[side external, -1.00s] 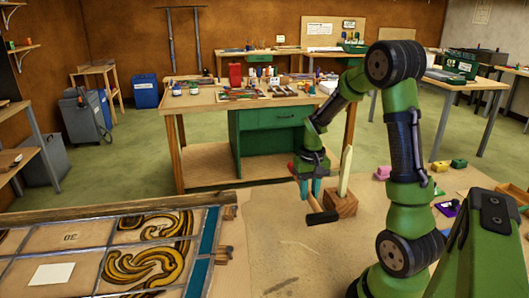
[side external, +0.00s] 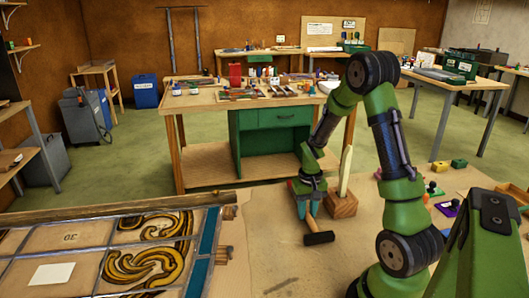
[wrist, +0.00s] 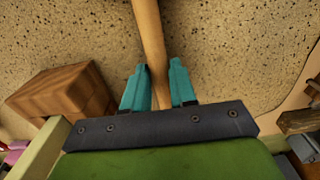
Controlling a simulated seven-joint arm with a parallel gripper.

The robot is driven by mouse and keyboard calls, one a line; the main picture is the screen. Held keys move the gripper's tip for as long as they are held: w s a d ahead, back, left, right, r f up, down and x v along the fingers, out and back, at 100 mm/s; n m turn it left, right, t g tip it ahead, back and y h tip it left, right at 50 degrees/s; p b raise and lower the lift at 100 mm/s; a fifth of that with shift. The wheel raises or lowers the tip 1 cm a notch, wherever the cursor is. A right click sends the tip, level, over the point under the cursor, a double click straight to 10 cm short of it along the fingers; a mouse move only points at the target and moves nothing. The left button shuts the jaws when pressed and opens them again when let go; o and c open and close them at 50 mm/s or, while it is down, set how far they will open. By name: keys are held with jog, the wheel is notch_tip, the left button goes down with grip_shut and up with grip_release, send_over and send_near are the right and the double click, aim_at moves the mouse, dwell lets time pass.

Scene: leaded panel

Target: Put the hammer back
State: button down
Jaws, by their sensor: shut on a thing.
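The hammer has a dark head (side external: 320,238) and a wooden handle, which also shows in the wrist view (wrist: 148,35). My gripper (side external: 305,206) has teal fingers, seen in the wrist view (wrist: 158,88) shut on the handle from both sides. The hammer hangs below the fingers, its head low over the front bench (side external: 275,262); I cannot tell whether it touches the surface. The head is out of the wrist view.
A wooden block (side external: 341,206) with a pale upright piece (side external: 345,170) stands right beside my gripper; the block is at left in the wrist view (wrist: 65,92). The leaded panel (side external: 75,240) lies at left. Small coloured pieces (side external: 446,208) lie at right. The bench front is clear.

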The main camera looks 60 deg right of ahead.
aim_at(307, 211)
jog(key=c, duration=0.8)
grip_release()
notch_tip(307, 211, up, 17)
jog(key=s+a+r+n+t, duration=0.1)
jog(key=a+r+t, duration=0.1)
jog(key=a, duration=0.6)
jog(key=s+a+r+n+t+y, duration=0.1)
jog(key=s+a+r+n+t, duration=0.1)
jog(key=a, duration=0.6)
jog(key=s+a+r+n+t+y, duration=0.1)
jog(key=a+r+n+t, duration=0.1)
jog(key=a, duration=0.6)
jog(key=shift+s+a+r+t, duration=0.25)
jog(key=shift+r+t, duration=0.1)
jog(key=shift+t, duration=0.25)
